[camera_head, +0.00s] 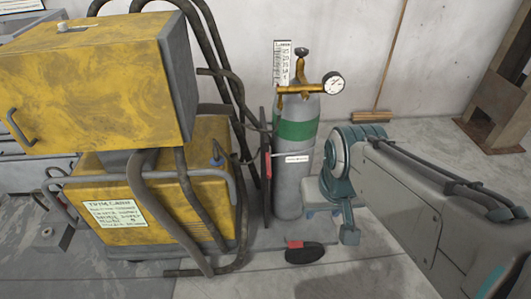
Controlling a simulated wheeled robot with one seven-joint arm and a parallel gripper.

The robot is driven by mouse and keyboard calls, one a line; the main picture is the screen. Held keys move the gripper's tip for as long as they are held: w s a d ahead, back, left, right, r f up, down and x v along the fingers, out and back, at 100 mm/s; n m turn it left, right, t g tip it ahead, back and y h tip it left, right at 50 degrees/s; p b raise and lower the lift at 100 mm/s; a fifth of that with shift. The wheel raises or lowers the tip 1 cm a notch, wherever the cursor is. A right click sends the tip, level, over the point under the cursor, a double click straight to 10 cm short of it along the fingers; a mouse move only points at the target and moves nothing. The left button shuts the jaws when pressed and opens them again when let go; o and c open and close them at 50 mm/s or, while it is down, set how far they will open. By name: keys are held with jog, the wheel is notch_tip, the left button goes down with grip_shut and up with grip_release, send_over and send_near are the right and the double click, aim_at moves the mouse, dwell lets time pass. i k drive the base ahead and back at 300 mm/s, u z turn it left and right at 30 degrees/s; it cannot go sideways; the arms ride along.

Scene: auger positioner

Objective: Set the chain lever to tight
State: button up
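A grey gas cylinder (289,195) with a green band stands upright in the middle. A dark upright post with a red part (267,165) stands at its left side; I cannot tell for sure whether this is the chain lever. A thin chain or strap line (248,160) runs from the left towards the cylinder, near a small white label (297,158). The teal end of my arm, with my gripper (349,236), is just right of the cylinder's lower part. Its fingers are not clear, so its opening and any contact cannot be told.
A yellow machine (205,195) with a yellow box (85,80) and thick hoses fills the left. A brass regulator with a gauge (333,84) tops the cylinder. A black and red object (303,252) lies on the floor in front. A broom (371,115) leans on the wall.

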aim_at(269, 174)
jog(key=z, duration=0.05)
jog(key=k, duration=0.4)
jog(key=u, duration=0.4)
jog(key=i, duration=1.25)
jog(key=z, duration=0.35)
